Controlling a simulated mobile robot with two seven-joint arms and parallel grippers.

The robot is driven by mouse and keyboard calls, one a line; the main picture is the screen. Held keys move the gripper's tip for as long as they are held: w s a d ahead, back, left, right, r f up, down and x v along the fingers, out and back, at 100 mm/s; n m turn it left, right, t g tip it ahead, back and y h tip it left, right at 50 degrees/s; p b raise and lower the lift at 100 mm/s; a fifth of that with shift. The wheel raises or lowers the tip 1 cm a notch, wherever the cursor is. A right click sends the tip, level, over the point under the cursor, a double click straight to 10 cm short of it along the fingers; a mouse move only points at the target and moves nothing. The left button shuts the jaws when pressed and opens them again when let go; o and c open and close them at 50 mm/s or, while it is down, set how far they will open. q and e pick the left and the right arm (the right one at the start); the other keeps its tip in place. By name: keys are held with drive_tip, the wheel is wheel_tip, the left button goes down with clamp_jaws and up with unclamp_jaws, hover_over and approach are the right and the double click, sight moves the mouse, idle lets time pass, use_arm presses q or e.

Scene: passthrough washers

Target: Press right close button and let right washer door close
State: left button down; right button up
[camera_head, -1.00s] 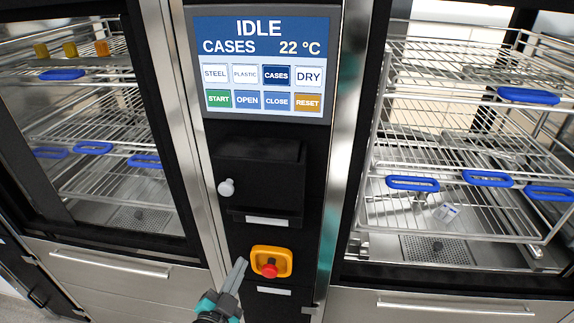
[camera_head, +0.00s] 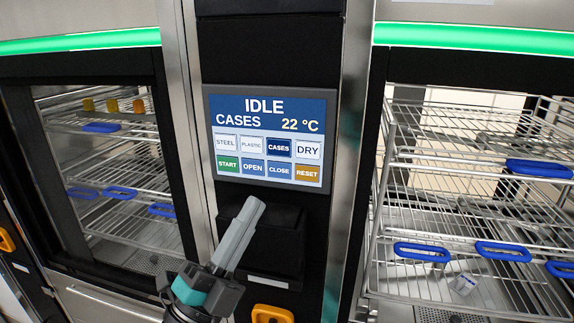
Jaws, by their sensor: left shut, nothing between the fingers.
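The control screen (camera_head: 268,140) is on the black column between the two washers and reads IDLE, CASES, 22 °C. The blue CLOSE button (camera_head: 279,171) is in its lower row, between OPEN and RESET. My left gripper (camera_head: 256,203) is shut and empty. Its fingertips point up and stand just below the screen, lower left of the CLOSE button in the picture; I cannot tell the gap in depth. My right gripper is not in view.
A black recessed box (camera_head: 285,235) sits below the screen, partly behind my gripper. The left washer (camera_head: 80,42) holds racks with blue handles and several orange items. Both washers have green light strips.

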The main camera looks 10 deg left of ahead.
sight(279, 170)
use_arm(q)
drive_tip(key=shift+w+d+b, duration=0.15)
drive_tip(key=shift+w+b, duration=0.5)
drive_tip(key=shift+w, duration=3.7)
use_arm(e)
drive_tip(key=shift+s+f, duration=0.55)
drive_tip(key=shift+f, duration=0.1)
use_arm(q)
drive_tip(key=shift+w, duration=0.1)
drive_tip(key=shift+w, duration=0.1)
drive_tip(key=shift+r, duration=0.15)
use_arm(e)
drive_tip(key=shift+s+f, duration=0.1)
use_arm(q)
drive_tip(key=shift+w+r, duration=0.15)
drive_tip(key=shift+w, duration=0.05)
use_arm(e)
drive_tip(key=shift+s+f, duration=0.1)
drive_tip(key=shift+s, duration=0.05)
